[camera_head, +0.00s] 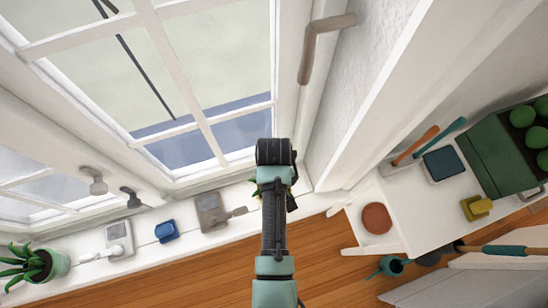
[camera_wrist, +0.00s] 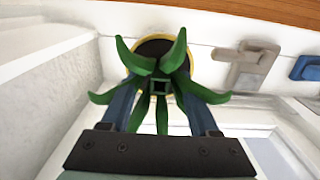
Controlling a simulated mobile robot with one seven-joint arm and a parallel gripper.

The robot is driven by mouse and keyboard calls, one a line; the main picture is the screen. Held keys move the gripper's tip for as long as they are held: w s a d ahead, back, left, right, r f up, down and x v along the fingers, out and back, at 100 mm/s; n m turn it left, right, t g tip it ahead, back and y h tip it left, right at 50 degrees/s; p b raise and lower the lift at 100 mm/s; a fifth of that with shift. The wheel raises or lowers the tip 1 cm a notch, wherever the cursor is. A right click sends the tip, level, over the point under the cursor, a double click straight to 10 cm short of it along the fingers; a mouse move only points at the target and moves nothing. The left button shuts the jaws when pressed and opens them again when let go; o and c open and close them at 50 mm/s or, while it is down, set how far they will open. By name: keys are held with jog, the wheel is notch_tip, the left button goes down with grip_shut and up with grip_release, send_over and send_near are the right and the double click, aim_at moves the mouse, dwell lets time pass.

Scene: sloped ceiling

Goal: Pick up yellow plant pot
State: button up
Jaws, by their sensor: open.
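The potted plant has a yellow rim (camera_wrist: 124,64), dark soil and green leaves (camera_wrist: 160,60). It stands on the white sill below the window. In the head view only slivers of green and yellow show beside my gripper (camera_head: 275,182); the rest is hidden behind it. In the wrist view my gripper (camera_wrist: 161,92) is open, its two fingers pointing at the plant, one on each side of the central leaves. Several leaves spread around and across the fingers. I cannot tell whether the fingers touch the leaves or the pot.
Left along the sill are a grey-brown fixture (camera_head: 211,212), a blue object (camera_head: 167,231), a light grey fixture (camera_head: 119,238) and another green plant (camera_head: 24,264). The window frame (camera_head: 205,135) stands close behind my gripper. A white shelf at right holds a terracotta disc (camera_head: 376,218) and a yellow object (camera_head: 477,208).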

grip_shut()
dwell(0.3)
dwell(1.1)
